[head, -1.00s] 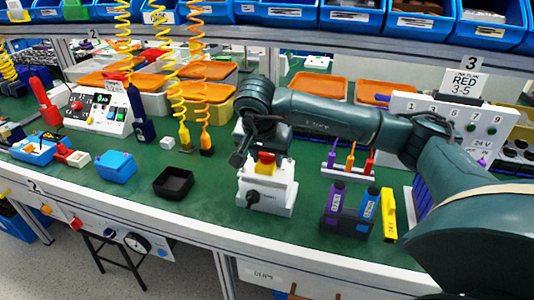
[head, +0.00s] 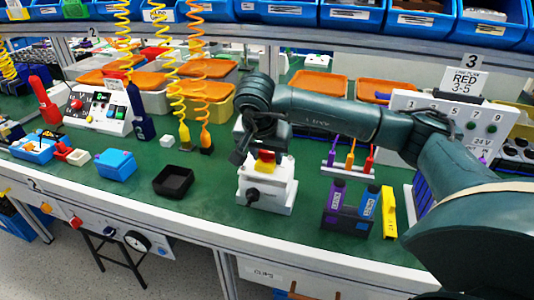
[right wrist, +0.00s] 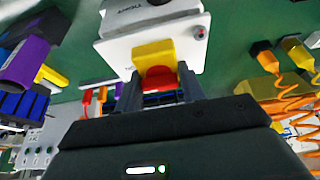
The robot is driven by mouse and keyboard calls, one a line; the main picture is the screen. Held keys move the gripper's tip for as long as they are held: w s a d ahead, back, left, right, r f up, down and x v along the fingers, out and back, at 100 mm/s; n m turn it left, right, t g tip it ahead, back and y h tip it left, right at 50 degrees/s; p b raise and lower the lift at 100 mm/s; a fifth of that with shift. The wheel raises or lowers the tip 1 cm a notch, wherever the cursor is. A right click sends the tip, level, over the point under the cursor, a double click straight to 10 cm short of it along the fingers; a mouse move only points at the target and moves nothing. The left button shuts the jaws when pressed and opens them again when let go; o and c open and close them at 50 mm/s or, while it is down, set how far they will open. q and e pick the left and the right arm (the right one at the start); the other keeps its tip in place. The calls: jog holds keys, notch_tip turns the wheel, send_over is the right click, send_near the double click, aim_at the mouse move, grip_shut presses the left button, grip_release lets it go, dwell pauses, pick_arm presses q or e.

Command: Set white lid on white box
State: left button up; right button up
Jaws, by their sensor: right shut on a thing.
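The white box (head: 275,198) stands on the green bench, with a black rotary knob (head: 252,196) on its front. The white lid (right wrist: 112,52) is at its top, carrying a yellow collar (right wrist: 153,53) and a red button. The button also shows in the head view (head: 265,156). My right gripper (right wrist: 160,94) comes from above and is shut on the lid's red button, one finger on each side. The lid looks level on the box; I cannot tell whether a thin gap is between them. My left gripper is not in view.
A black open tray (head: 173,181) and a blue box (head: 115,163) lie to the left. A dark holder with purple and blue bottles (head: 347,218) and a yellow block (head: 389,212) stand to the right. Coiled orange and yellow cables (head: 198,70) hang behind. Bench is clear around the tray.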

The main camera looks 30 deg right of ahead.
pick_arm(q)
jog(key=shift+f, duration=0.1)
pick_arm(e)
jog(key=shift+f, duration=0.1)
jog(key=shift+f+b, duration=0.6)
jog(key=shift+f, duration=0.05)
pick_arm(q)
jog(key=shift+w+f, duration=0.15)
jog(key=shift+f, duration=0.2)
pick_arm(e)
jog(key=o, duration=1.1)
jog(key=shift+o, duration=0.2)
jog(key=shift+a+r, duration=0.2)
jog(key=shift+r, duration=0.4)
pick_arm(q)
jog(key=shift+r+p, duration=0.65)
jog(key=shift+p, duration=0.25)
pick_arm(e)
jog(key=v, duration=1.2)
